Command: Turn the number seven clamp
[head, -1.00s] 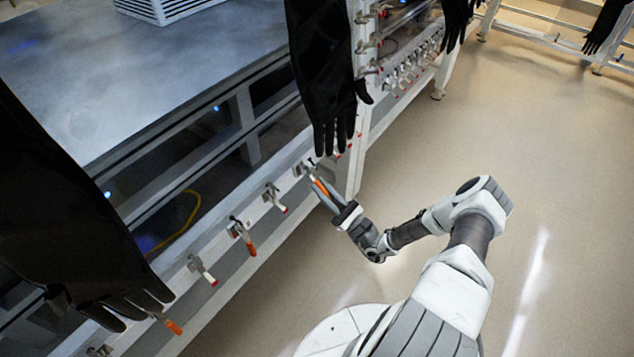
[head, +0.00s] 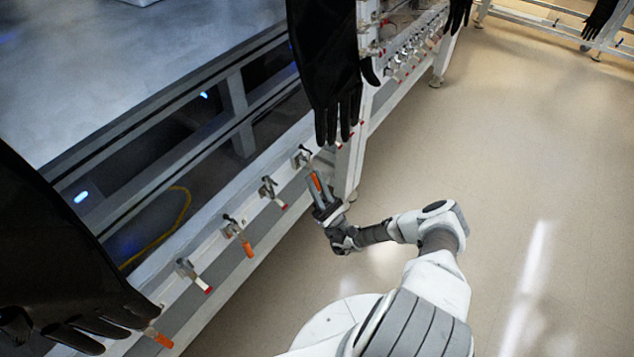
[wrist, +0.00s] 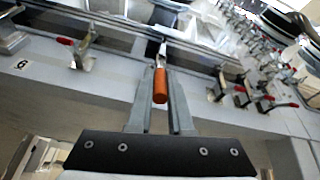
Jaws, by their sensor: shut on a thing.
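The clamp at my gripper has a metal body (head: 301,158) on the white rail and an orange handle (head: 317,182). In the wrist view its orange handle (wrist: 160,86) lies between my two fingers, pointing back toward the palm. My gripper (head: 314,178) is shut on this handle; it also shows in the wrist view (wrist: 159,98). No number seven is readable. A small label (wrist: 21,65), which looks like a 6, is left of the neighbouring red-handled clamp (wrist: 80,48).
More clamps line the rail, including an orange-handled one (head: 237,233) and red-tipped ones (head: 272,192). A black glove (head: 325,70) hangs just above my gripper, and another (head: 60,260) hangs at left. The floor (head: 530,180) at right is clear.

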